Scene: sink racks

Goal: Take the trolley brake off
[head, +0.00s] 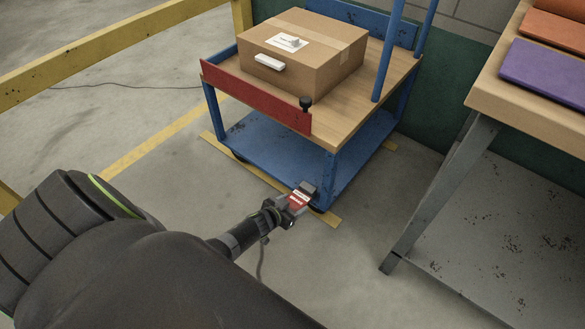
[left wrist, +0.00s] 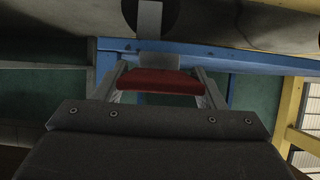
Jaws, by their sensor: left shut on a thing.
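The blue trolley (head: 265,143) stands in the middle of the head view, with a wooden top deck and a blue lower deck. Its red brake pedal (head: 298,200) is low at the near corner. My left gripper (head: 301,196) is down at that corner, shut on the pedal. In the left wrist view the red pedal (left wrist: 158,82) lies between the two fingers, with a grey bracket and a dark wheel (left wrist: 150,18) behind it. The wheel is mostly hidden in the head view. My right gripper is not in view.
A cardboard box (head: 315,65) sits on the trolley's top deck, behind a red front board (head: 255,97). A bench (head: 485,95) with purple and orange items stands at the right. A yellow rail (head: 100,60) crosses the upper left.

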